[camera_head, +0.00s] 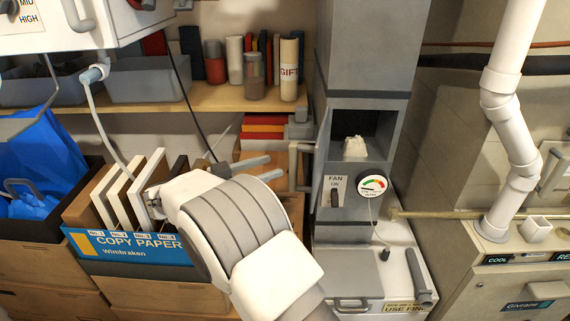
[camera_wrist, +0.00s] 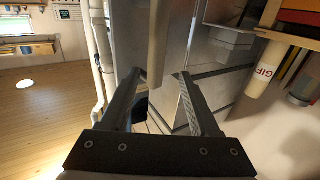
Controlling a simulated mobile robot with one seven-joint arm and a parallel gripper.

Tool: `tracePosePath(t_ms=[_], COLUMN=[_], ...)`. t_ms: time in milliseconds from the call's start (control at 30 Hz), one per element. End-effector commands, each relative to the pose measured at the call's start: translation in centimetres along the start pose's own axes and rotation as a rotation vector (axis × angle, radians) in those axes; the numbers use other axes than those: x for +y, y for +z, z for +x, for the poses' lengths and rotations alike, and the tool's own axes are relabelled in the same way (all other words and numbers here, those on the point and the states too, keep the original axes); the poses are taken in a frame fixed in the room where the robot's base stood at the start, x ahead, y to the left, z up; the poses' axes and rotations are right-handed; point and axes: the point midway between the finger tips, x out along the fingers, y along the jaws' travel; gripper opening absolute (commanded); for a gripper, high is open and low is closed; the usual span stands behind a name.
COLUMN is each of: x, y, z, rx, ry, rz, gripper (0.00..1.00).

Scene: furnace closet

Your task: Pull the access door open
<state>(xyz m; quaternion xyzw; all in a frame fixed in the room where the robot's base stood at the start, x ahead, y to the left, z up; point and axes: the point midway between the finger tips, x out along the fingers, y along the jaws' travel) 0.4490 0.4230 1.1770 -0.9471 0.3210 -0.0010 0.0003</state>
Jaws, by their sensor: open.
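My gripper (camera_head: 275,167) is left of the grey furnace column (camera_head: 360,60), its two fingers apart and pointing right. A pale upright bar handle (camera_head: 293,168) stands out from the column's left side, just past the fingertips in the head view. In the wrist view a pale bar (camera_wrist: 157,45), likely this handle, lines up between the open fingers (camera_wrist: 162,76). I cannot tell whether the fingertips reach around it; nothing is gripped. The access door's panel is not clearly seen, as the column's left side is mostly turned away from the head camera.
A shelf (camera_head: 215,97) with jars and books runs behind my gripper. The column's front has an open recess (camera_head: 378,122), a fan switch (camera_head: 334,192) and a gauge (camera_head: 373,184). A white pipe (camera_head: 511,130) rises at right.

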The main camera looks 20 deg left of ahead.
Motion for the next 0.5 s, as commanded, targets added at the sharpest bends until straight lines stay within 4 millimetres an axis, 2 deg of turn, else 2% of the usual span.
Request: tracePosePath(t_ms=[33,100,300,500], x=[-0.1,-0.1,0.0,0.0], y=[0.2,0.2,0.1,0.0], z=[-1.5,-3.2,-7.4,-9.7], rx=[-0.001,-0.001,-0.001,0.001], ry=[-0.003,-0.003,-0.001,0.001], rz=[0.002,0.001,0.001,0.001], gripper=[0.62,0.62,0.62,0.62])
